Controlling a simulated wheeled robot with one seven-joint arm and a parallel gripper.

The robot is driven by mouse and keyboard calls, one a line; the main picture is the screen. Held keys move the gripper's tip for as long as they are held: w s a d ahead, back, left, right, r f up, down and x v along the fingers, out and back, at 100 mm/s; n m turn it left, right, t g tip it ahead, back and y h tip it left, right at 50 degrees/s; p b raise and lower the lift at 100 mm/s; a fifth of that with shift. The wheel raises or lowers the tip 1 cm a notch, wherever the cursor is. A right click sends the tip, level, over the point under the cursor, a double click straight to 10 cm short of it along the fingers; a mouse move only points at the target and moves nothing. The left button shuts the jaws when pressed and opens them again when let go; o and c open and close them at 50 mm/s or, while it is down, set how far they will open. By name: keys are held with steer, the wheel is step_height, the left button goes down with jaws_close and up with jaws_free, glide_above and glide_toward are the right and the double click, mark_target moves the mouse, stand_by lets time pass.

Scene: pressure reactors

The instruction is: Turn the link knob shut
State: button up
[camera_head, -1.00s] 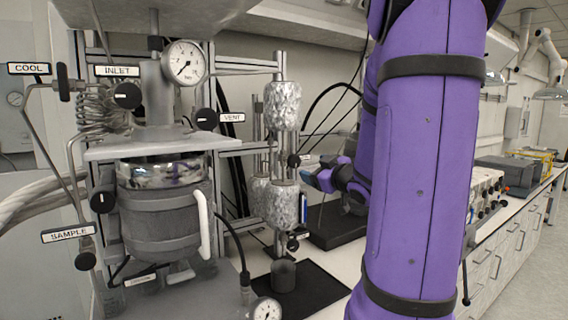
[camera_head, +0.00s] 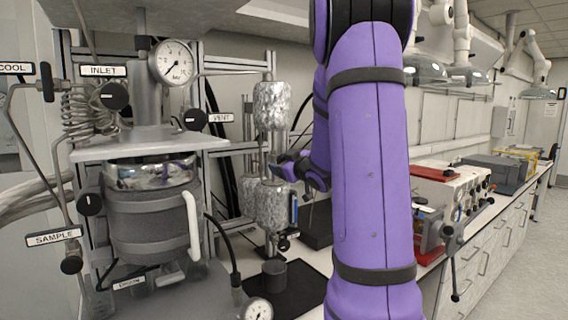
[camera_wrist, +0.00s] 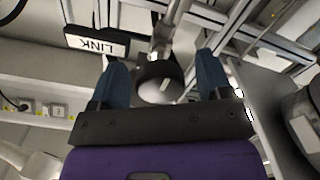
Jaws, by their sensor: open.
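In the wrist view the link knob (camera_wrist: 160,82), a dark round knob with a paler end face, sits between my two blue fingers. My gripper (camera_wrist: 161,64) is open, with a finger on each side of the knob and a visible gap to each. The LINK label (camera_wrist: 97,42) shows upside down beside the left finger. In the head view my gripper (camera_head: 284,167) is at the foil-wrapped column, between its upper and lower wrapped parts. The link knob cannot be made out there, and its pointer direction is not readable in the wrist view.
The reactor vessel (camera_head: 150,225) with its pressure gauge (camera_head: 174,62) and INLET, VENT and SAMPLE knobs stands left of the foil-wrapped column (camera_head: 271,105). Metal frame rails (camera_wrist: 240,32) lie close around the knob. A bench with instruments (camera_head: 445,190) runs along the right.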

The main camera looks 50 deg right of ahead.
steer(key=c, duration=0.9)
steer(key=shift+c, duration=0.2)
steer(key=shift+m, duration=0.3)
steer(key=m, duration=0.3)
steer(key=shift+m, duration=0.3)
steer(key=m, duration=0.4)
steer(key=shift+a+m, duration=0.1)
steer(key=shift+m, duration=0.2)
steer(key=m, duration=0.4)
steer(key=shift+m, duration=2.5)
